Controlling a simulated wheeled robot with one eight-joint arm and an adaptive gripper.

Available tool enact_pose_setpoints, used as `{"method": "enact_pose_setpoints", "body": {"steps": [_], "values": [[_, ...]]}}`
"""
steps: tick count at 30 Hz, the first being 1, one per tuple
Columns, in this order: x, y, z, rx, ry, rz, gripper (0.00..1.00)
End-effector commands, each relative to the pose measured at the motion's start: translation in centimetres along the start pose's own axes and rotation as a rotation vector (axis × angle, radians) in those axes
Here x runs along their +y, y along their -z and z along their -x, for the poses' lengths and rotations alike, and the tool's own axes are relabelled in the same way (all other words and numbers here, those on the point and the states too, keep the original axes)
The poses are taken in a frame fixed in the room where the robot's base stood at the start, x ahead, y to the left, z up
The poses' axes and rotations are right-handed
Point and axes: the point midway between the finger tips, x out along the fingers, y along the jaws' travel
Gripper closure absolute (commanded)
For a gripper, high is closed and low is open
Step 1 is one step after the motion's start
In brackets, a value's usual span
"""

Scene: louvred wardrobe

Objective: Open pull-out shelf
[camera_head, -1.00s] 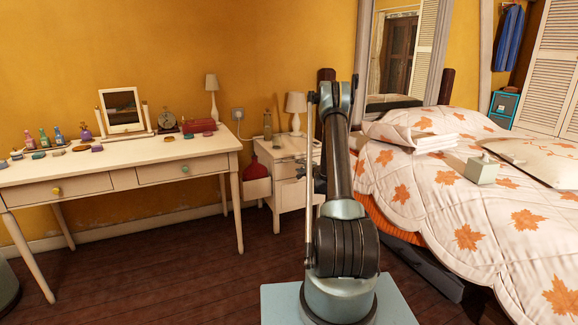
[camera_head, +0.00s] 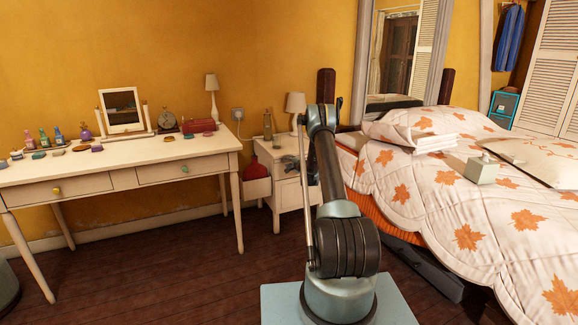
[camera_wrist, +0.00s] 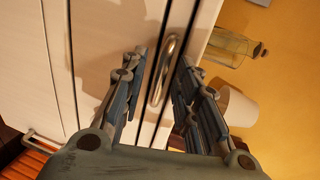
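The white nightstand (camera_head: 288,190) stands between the dressing table and the bed, partly hidden behind my arm. In the wrist view its pale front shows turned on its side, with a thin panel (camera_wrist: 153,112) along the top edge, likely the pull-out shelf. A curved metal handle (camera_wrist: 163,72) is on this front. My gripper (camera_wrist: 164,62) is open, with one finger on each side of the handle and gaps visible between. It shows small and partly hidden at the nightstand front in the head view (camera_head: 291,163).
A lamp (camera_head: 295,104) and a glass bottle (camera_head: 267,125) stand on the nightstand. The dressing table (camera_head: 120,163) is to the left, the bed (camera_head: 440,190) close on the right. Bare floor (camera_head: 190,260) lies in front.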

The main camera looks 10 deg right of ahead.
Motion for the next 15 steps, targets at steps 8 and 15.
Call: {"method": "enact_pose_setpoints", "body": {"steps": [8, 15], "values": [[-0.02, 0.01, -0.68, 0.000, 0.000, 0.000, 0.71], [-0.01, 0.01, -0.65, 0.000, 0.000, 0.000, 0.96]]}}
